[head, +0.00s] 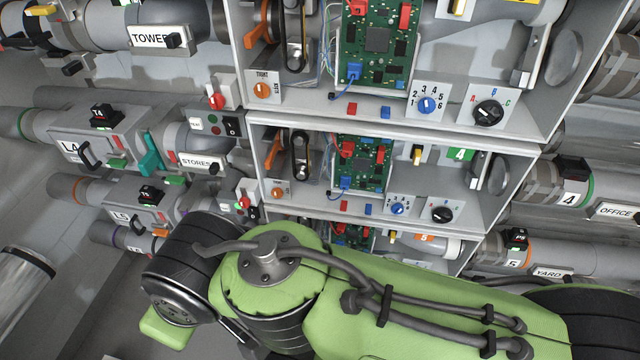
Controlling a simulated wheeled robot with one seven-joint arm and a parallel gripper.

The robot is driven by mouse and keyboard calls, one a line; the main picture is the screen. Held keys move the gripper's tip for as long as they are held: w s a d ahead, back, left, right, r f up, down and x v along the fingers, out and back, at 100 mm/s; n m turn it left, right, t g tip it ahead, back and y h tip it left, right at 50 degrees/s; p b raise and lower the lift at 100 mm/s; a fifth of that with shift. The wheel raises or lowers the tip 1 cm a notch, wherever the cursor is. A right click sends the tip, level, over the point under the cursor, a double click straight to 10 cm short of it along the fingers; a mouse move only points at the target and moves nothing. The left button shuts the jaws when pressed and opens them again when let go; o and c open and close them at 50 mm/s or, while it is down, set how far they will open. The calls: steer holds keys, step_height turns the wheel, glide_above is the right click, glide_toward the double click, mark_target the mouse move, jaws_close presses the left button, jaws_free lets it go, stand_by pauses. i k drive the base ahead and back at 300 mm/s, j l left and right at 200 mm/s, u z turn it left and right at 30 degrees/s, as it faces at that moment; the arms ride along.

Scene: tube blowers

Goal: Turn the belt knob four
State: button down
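In the head view, an orange knob (277,192) sits on a small pale plate at the lower left of the middle open box (392,217). This box carries a green label 4 (460,154). A black belt loop (301,152) and an orange lever (274,151) are above the knob. The knob's pointing direction is too small to tell. A similar orange knob (262,90), on a plate marked TIGHT, is in the box above. My green arm crosses the lower part of the picture, below the middle box. My gripper cannot be made out.
The middle box also holds a green circuit board (365,163), a blue dial (397,208) and a black dial (443,214). Grey tubes and black-handled units crowd the left, including STORES (196,162). My arm hides much of the lowest box.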

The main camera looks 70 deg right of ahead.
mark_target(277, 193)
steer(key=z, duration=1.95)
steer(key=k+j+u, duration=0.1)
steer(key=j+u, duration=0.3)
steer(key=j, duration=0.3)
steer(key=j+u, duration=0.45)
steer(key=j, duration=0.2)
